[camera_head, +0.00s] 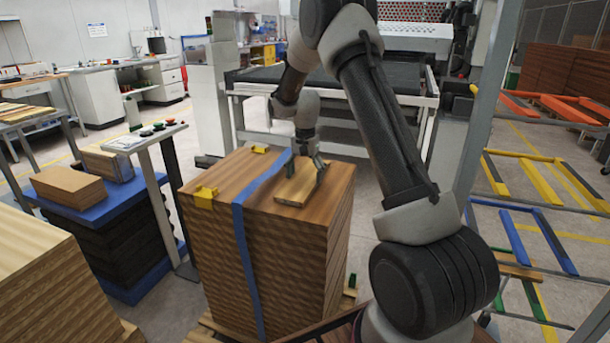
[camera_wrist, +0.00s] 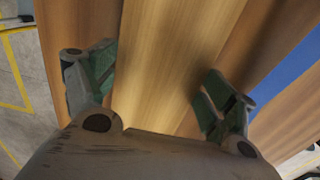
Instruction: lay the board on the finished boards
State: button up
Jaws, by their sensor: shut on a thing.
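A small light-brown board (camera_head: 297,186) is between the fingers of my gripper (camera_head: 306,163), over the top of a tall stack of finished boards (camera_head: 265,250). In the wrist view the board (camera_wrist: 170,60) runs between the two green-padded fingers of the gripper (camera_wrist: 155,90), and the darker stack top (camera_wrist: 245,60) shows beside it. The gripper is shut on the board. The board looks flat and very close to the stack top; I cannot tell whether it touches. A blue strap (camera_head: 243,225) runs over the stack, left of the board.
Yellow corner pieces (camera_head: 205,195) sit on the stack's edges. A coater with a dark conveyor (camera_head: 330,78) stands behind. Another board stack (camera_head: 55,280) is at the left front. A rack with yellow and blue bars (camera_head: 540,180) stands at the right.

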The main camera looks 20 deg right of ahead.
aim_at(305, 178)
jog(key=o, duration=1.1)
jog(key=shift+f, duration=0.1)
notch_tip(305, 178, up, 12)
jog(key=s+a+r+n+t, duration=0.1)
jog(key=s+r+n, duration=0.1)
jog(key=s+r, duration=0.8)
jog(key=s+r+n+t, duration=0.1)
jog(key=s+r+n, duration=0.1)
jog(key=s, duration=0.5)
jog(key=s+r+n+t, duration=0.1)
jog(key=s+r, duration=0.2)
jog(key=s, duration=0.4)
jog(key=s+f+n, duration=0.1)
jog(key=s, duration=0.4)
jog(key=s+a+f+n+t, duration=0.1)
jog(key=s, duration=0.4)
jog(key=s+f+n, duration=0.2)
jog(key=s, duration=0.3)
jog(key=shift+s+a, duration=0.15)
jog(key=shift+a, duration=0.05)
